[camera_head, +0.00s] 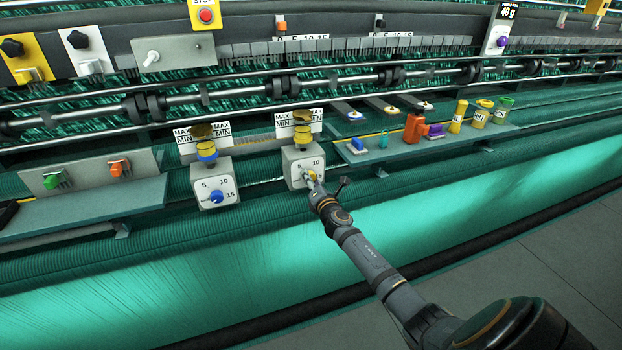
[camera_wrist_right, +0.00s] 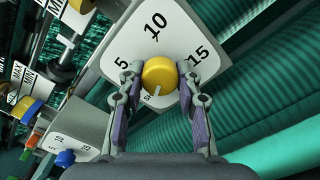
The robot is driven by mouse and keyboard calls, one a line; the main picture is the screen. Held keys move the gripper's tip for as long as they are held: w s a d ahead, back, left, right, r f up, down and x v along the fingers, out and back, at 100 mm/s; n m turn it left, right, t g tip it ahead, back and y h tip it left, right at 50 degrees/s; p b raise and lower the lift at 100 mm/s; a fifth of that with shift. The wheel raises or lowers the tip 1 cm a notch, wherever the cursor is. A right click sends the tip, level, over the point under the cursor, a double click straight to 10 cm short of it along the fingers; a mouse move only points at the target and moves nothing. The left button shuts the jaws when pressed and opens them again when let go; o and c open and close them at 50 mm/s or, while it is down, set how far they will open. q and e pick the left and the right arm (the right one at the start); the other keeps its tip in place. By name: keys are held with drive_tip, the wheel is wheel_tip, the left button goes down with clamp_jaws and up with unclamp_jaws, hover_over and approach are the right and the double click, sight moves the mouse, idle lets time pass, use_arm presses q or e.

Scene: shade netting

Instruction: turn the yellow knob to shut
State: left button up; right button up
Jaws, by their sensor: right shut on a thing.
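The yellow knob (camera_wrist_right: 160,75) sits on a white dial face (camera_wrist_right: 152,43) marked 5, 10 and 15. In the right wrist view my right gripper (camera_wrist_right: 160,80) has one finger on each side of it and is shut on it. A pale line on the knob points toward the bottom of the picture, near a small mark that is partly hidden. In the head view the knob is mostly hidden by my right gripper (camera_head: 312,180), which reaches the right-hand grey dial box (camera_head: 303,160) from below. My left gripper is not in view.
A similar box with a blue knob (camera_head: 216,196) stands to the left. A shelf (camera_head: 440,141) to the right holds an orange bottle (camera_head: 413,128) and several small containers. A panel with green and orange switches (camera_head: 118,168) is at far left. Netting below is clear.

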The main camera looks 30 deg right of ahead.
drive_tip(key=shift+f+n, duration=0.15)
drive_tip(key=shift+n, duration=0.15)
drive_tip(key=o, duration=1.2)
drive_tip(key=shift+c, duration=0.2)
drive_tip(key=v, duration=1.2)
